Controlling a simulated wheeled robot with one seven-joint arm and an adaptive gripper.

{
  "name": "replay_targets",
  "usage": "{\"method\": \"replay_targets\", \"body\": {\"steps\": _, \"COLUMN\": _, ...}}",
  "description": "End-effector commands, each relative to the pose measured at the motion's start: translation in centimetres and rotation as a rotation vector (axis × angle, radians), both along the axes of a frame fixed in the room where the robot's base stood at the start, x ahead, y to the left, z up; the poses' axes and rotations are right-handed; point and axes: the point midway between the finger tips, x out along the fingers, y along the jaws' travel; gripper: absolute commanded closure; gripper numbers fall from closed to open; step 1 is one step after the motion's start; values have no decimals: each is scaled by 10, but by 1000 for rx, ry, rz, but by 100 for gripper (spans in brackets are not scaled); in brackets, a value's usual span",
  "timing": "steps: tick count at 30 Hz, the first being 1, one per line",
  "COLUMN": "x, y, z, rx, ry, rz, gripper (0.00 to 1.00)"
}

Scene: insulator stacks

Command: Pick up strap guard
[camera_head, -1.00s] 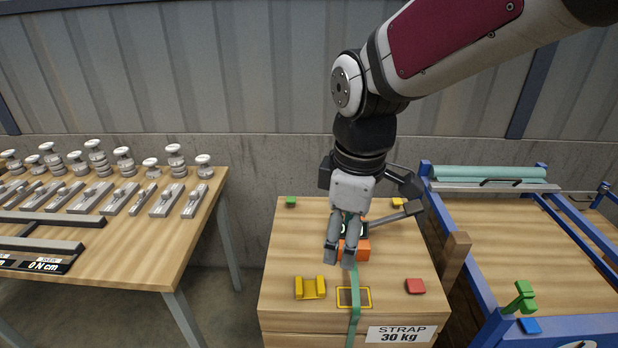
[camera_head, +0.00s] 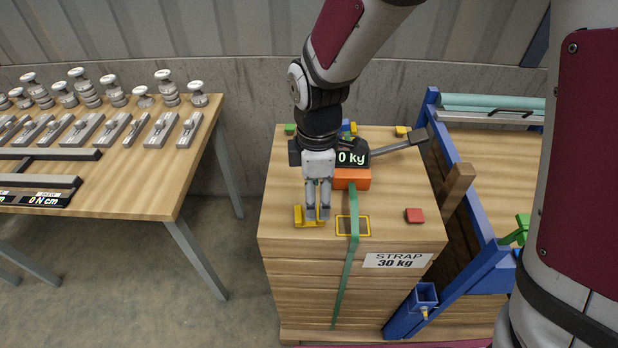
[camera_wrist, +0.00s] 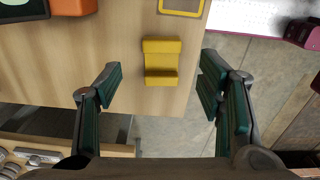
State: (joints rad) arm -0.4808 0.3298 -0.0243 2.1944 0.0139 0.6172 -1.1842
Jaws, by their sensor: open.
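The strap guard, a small yellow channel-shaped piece (camera_head: 299,215), lies on the wooden crate top left of the green strap. My gripper (camera_head: 317,214) is over it, pointing down, and hides part of it in the head view. In the wrist view the strap guard (camera_wrist: 161,62) shows whole, between and somewhat ahead of the two spread fingers of my open gripper (camera_wrist: 162,78). The fingers look clear of it on both sides. How high they are above it I cannot tell.
A green strap (camera_head: 350,240) runs over the crate (camera_head: 285,180) through a yellow outlined square (camera_head: 367,226). An orange tensioner (camera_head: 352,179) with a long lever (camera_head: 392,146) stands behind. A blue-framed rack (camera_head: 465,190) is close by.

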Motion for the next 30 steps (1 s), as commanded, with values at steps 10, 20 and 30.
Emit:
{"method": "replay_targets", "body": {"steps": 10, "x": -3, "y": 4, "z": -41, "rx": -2, "ry": 4, "rz": 0, "gripper": 38}}
{"method": "replay_targets", "body": {"steps": 20, "x": -2, "y": 5, "z": -53, "rx": 0, "ry": 0, "rz": 0, "gripper": 38}}
{"method": "replay_targets", "body": {"steps": 30, "x": -2, "y": 5, "z": -53, "rx": 0, "ry": 0, "rz": 0, "gripper": 81}}
